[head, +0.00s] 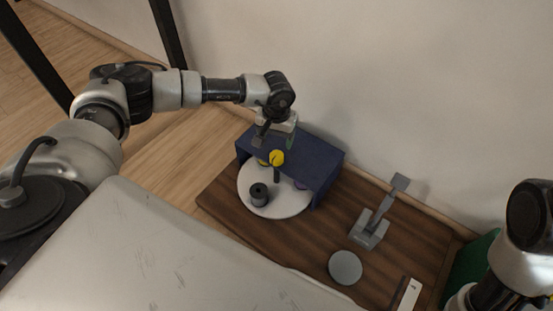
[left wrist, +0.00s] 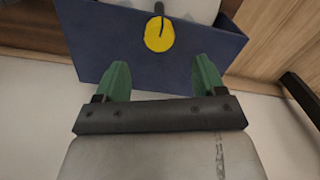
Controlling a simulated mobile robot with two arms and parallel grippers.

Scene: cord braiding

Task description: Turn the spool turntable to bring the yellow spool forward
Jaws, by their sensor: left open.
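The white round turntable (head: 286,207) sits partly under a dark blue housing (head: 312,160). A dark grey spool (head: 259,196) stands on its open front part. A yellow round piece with a dark bar (head: 277,157) shows at the housing's front edge; I cannot tell whether it is the yellow spool. A little more yellow shows just left of it. In the left wrist view the yellow piece (left wrist: 159,36) lies beyond the fingers. My left gripper (head: 274,142) is open and empty above the housing; its green fingertips (left wrist: 157,72) are apart from the yellow piece.
A brown wooden board (head: 305,240) carries the housing, a grey stand with a tilted arm (head: 370,228) and a grey disc (head: 345,267). A green object (head: 467,266) is at the right. A wall rises behind. My right arm shows at the right edge.

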